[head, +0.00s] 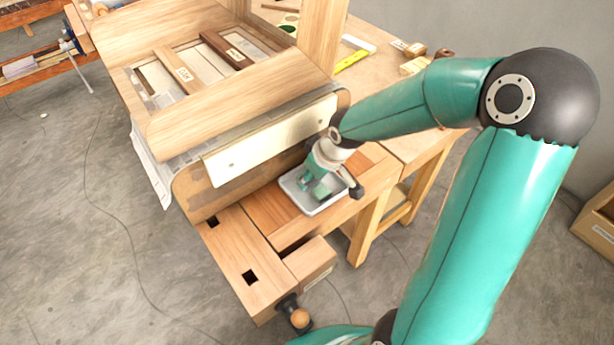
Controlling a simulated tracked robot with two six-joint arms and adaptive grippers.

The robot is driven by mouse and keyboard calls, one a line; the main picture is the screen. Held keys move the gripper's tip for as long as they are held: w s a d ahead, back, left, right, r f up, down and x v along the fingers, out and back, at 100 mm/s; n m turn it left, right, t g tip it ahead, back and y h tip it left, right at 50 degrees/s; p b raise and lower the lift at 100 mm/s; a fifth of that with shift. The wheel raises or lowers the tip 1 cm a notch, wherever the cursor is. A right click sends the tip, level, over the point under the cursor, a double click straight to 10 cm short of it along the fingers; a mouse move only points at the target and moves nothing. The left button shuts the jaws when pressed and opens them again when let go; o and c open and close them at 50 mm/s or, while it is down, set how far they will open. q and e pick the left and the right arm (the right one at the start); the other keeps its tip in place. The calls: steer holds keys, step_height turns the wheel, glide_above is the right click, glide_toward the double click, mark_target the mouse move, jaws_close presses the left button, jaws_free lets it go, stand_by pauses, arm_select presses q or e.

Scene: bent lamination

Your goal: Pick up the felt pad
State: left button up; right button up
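A small grey-white tray (299,199) sits on the workbench, to the right of the curved wooden form. A small green piece (319,191), which looks like the felt pad, shows in the tray, partly hidden by my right gripper. My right gripper (330,187) reaches down from the right over the tray, its tip close to the green piece. One dark finger shows at the tray's right side. I cannot tell whether the fingers are open or closed on the green piece. My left gripper is not in view.
The large wooden form (235,118) with a pale board (270,138) along its side stands close left of the tray. A vise (312,262) is at the bench's front end. A yellow ruler (351,61) and small wood blocks lie farther back.

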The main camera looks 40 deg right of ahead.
steer(key=shift+r, duration=0.15)
step_height(320, 180, up, 20)
steer(key=shift+f+p, duration=0.15)
steer(key=shift+p, duration=0.15)
steer(key=shift+c, duration=0.2)
stand_by(0.3)
